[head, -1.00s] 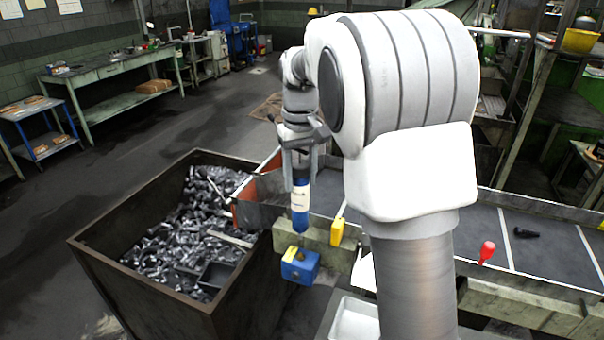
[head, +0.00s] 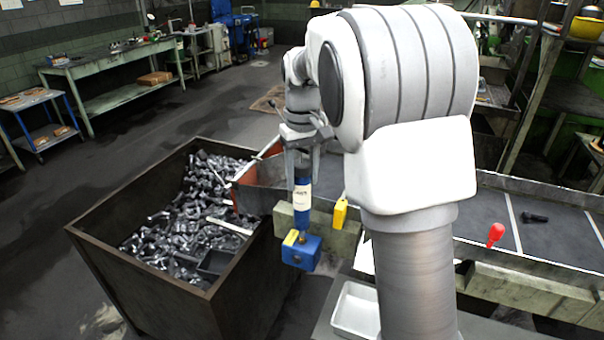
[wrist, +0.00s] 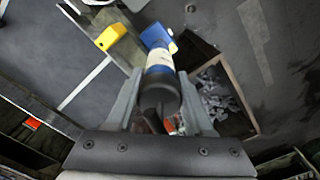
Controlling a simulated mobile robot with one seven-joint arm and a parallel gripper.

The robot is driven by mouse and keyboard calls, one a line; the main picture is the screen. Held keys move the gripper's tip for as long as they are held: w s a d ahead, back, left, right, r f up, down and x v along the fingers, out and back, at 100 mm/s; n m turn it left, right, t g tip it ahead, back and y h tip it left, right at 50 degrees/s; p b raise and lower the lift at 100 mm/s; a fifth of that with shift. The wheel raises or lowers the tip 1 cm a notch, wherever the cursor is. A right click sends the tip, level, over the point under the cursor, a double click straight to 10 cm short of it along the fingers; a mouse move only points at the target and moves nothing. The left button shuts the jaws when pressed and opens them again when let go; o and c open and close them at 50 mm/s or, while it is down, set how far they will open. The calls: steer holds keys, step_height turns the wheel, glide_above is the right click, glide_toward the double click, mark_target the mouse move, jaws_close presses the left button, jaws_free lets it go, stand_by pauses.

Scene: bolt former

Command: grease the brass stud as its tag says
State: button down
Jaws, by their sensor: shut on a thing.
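My gripper (head: 302,163) is shut on a blue grease tube (head: 302,200) with a white label band and a dark upper end. The tube points down and also shows in the wrist view (wrist: 160,60). Its lower end is at the top of a blue block (head: 301,253), apparently touching or just above it; I cannot tell which. A small yellow patch (head: 291,238) is on the block's top left. I cannot make out the brass stud.
A large bin (head: 150,293) full of metal bolts stands to the left, close to the block. A white tray (head: 355,310) lies below.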

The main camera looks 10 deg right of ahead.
mark_target(302, 149)
steer(key=shift+s+f+b, duration=0.1)
steer(key=shift+f+b, duration=0.3)
steer(key=shift+f, duration=0.35)
stand_by(0.7)
steer(key=shift+r, duration=0.1)
steer(key=shift+r+p, duration=0.5)
steer(key=shift+p, duration=0.1)
steer(key=shift+f, duration=0.4)
stand_by(1.1)
steer(key=shift+r, duration=0.4)
steer(key=shift+r+p, duration=0.15)
steer(key=shift+p, duration=0.15)
steer(key=shift+r+p, duration=2.15)
steer(key=shift+r, duration=0.35)
